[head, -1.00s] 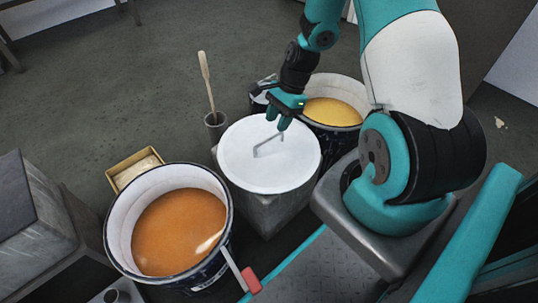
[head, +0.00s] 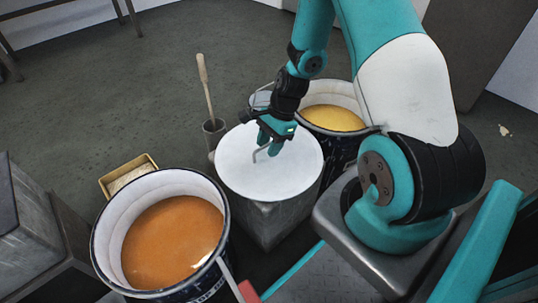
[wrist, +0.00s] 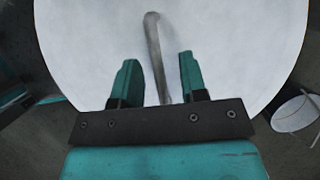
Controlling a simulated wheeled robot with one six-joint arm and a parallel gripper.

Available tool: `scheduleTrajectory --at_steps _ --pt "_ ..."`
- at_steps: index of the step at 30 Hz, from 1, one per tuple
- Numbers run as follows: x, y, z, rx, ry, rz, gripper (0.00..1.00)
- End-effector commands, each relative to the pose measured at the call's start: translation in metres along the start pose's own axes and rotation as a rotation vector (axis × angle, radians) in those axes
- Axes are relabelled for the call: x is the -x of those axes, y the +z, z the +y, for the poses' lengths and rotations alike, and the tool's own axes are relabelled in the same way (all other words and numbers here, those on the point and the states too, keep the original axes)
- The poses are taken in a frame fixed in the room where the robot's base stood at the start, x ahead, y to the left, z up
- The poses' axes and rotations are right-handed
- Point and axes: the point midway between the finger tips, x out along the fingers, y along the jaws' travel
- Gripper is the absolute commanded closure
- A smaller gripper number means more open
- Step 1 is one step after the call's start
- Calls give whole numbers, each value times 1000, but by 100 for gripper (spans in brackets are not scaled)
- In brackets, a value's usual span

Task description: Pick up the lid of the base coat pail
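A round white lid (head: 268,180) with a thin grey bar handle (head: 259,154) lies flat on a grey metal stand (head: 270,222) between two open pails. My gripper (head: 267,141) is just above the lid at the handle and hides part of it. In the wrist view the lid (wrist: 225,45) fills most of the picture. My gripper (wrist: 158,62) is open there, with the handle (wrist: 154,45) between its two fingers and gaps on both sides. I cannot tell which pail is the base coat pail.
A pail with orange liquid (head: 172,240) stands at the front left, and one with yellow liquid (head: 333,118) behind the lid. A shallow tan box (head: 125,176) lies left.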

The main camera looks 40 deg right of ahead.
Motion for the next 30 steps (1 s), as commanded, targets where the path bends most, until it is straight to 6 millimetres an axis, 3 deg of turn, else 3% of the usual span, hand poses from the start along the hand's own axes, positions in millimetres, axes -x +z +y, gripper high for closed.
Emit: scheduleTrajectory --at_steps 19,20,25,30 --pt "-5 -2 0 0 0 0 60" --pt "-5 -2 0 0 0 0 63" --pt "-4 -2 0 0 0 0 100" --pt "-4 -2 0 0 0 0 100"
